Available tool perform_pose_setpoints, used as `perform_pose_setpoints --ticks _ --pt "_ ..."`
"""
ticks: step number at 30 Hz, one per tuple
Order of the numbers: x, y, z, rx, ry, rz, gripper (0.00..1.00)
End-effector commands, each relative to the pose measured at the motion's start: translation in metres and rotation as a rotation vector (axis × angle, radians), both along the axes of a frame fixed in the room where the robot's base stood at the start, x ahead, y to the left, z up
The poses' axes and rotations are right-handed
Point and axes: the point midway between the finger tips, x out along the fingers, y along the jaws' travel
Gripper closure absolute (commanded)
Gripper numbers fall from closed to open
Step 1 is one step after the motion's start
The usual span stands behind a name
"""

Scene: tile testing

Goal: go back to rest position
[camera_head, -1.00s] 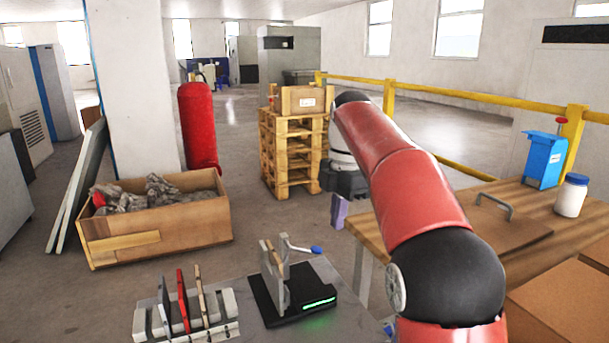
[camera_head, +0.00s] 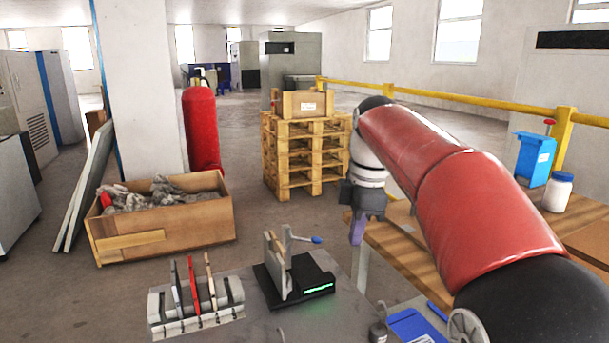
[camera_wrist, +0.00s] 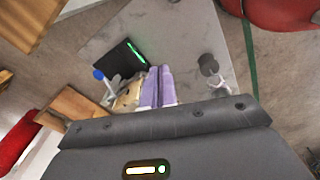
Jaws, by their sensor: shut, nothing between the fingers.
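My gripper (camera_head: 358,230) hangs at the end of my red and black arm, to the right of the middle in the head view. Its purple fingers point down, above the far right of the grey table (camera_head: 232,284). In the wrist view the two purple fingers (camera_wrist: 157,87) lie together, shut with nothing between them. The gripper is apart from the test fixture (camera_head: 293,275), which has a blue-tipped lever and a lit green strip. The fixture also shows in the wrist view (camera_wrist: 124,62).
A wooden bench (camera_head: 405,255) with a blue container (camera_head: 534,158) and white jar (camera_head: 557,192) is at right. A wooden crate (camera_head: 165,233) and stacked pallets (camera_head: 300,155) stand behind on the floor.

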Motion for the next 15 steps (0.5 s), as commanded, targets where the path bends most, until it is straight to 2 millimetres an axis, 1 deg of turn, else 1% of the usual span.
perform_pose_setpoints --ticks 1,5,8,9,11,12,14,15 --pt "-0.011 -0.004 0.001 0.005 -0.012 -0.061 1.00" --pt "-0.042 -0.015 -0.002 0.025 -0.049 -0.274 1.00" --pt "-0.077 -0.026 -0.011 0.056 -0.090 -0.501 1.00" --pt "-0.093 -0.030 -0.017 0.074 -0.109 -0.602 1.00" --pt "-0.116 -0.036 -0.028 0.106 -0.136 -0.754 1.00" --pt "-0.132 -0.039 -0.037 0.129 -0.153 -0.856 1.00" --pt "-0.154 -0.044 -0.053 0.168 -0.178 -1.003 1.00" --pt "-0.168 -0.047 -0.063 0.195 -0.193 -1.095 1.00"
